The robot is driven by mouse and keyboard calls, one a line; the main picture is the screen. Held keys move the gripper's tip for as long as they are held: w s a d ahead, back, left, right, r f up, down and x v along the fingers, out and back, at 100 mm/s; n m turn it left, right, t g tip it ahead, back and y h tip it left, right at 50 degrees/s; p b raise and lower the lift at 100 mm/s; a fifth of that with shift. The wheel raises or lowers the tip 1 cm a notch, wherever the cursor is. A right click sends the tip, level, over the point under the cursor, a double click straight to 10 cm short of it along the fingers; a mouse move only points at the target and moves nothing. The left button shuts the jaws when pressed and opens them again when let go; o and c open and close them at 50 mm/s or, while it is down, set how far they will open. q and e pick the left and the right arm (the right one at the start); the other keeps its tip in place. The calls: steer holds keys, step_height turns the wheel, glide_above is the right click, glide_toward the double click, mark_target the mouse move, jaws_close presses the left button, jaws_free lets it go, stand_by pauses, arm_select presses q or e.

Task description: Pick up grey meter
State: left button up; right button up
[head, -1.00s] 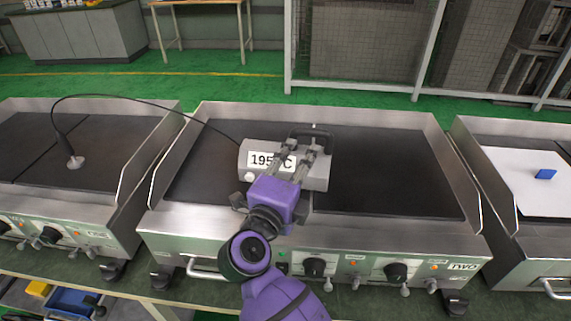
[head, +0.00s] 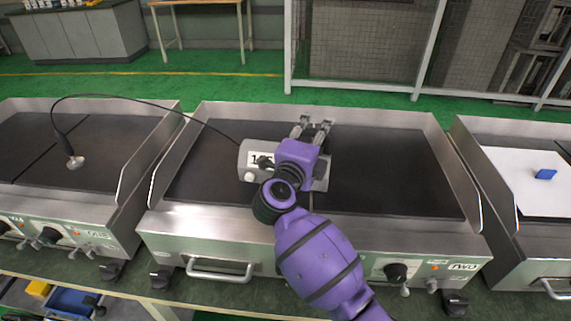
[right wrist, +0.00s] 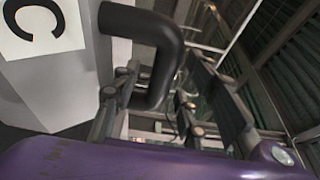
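The grey meter (head: 250,148) sits on the middle griddle, its display partly covered by my right arm. In the right wrist view its grey body and white label with a black "C" (right wrist: 38,28) fill the left side, and its black handle (right wrist: 165,45) stands close up. My right gripper (head: 314,124) is above and behind the meter's right part, with its two fingers apart. In the right wrist view the fingers (right wrist: 172,98) show on either side of the handle's end; I cannot tell whether they touch it. My left gripper is not in view.
A black cable runs from the meter to a probe (head: 75,162) on the left griddle. The middle griddle (head: 395,175) has raised metal side walls and is clear on its right half. A white sheet (head: 515,185) with a blue block (head: 545,174) lies on the right griddle.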

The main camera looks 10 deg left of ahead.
jaws_close()
stand_by(0.3)
stand_by(0.3)
step_height(320, 180, up, 10)
steer(key=shift+r, duration=0.1)
stand_by(0.4)
steer(key=shift+f, duration=5.35)
